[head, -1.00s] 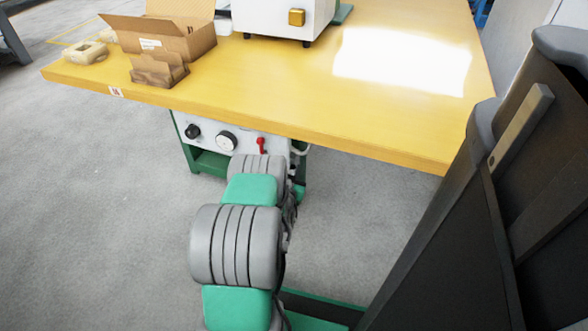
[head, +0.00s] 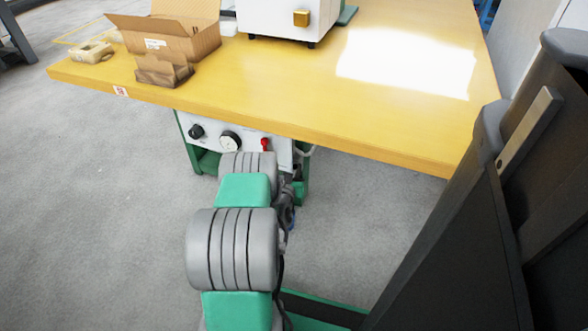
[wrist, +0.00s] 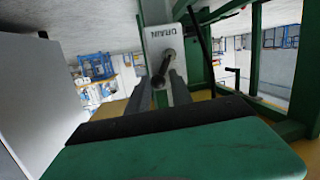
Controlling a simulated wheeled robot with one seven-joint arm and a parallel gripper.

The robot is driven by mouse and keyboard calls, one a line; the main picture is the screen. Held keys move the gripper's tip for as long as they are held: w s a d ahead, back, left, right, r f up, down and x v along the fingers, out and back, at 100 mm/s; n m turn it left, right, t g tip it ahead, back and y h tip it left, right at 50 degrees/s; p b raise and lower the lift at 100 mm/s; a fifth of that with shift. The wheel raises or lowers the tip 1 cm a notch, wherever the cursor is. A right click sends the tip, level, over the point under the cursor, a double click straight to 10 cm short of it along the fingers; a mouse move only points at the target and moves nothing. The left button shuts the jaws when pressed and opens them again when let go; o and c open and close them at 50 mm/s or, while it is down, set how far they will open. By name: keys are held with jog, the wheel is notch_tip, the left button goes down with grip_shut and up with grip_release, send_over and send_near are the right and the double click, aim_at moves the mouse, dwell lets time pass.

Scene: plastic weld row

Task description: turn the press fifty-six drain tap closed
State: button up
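The drain tap (wrist: 163,66) shows in the wrist view as a dark lever on a pivot, on a white plate (wrist: 155,38) marked DRAIN, which appears upside down. My gripper (wrist: 161,84) is at the bottom centre of that view, with its two grey fingers pointing towards the plate. A gap shows between the fingers, and the lever's end lies at the fingertips, in line with this gap. I cannot tell whether they touch. In the head view my arm hides the gripper and the drain tap.
A yellow-topped table (head: 300,110) overhangs the panel with a gauge (head: 230,141), black knob (head: 195,131) and red handle (head: 264,145). Green frame legs (wrist: 214,40) stand beside the plate. A cardboard box (head: 175,38) and white machine (head: 280,18) are on top. A dark cabinet-like structure (head: 460,230) stands at right.

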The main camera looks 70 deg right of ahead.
jog(key=o, duration=0.4)
jog(key=shift+f, duration=0.1)
jog(key=p+v, duration=0.2)
jog(key=v, duration=0.6)
jog(key=shift+c, duration=0.4)
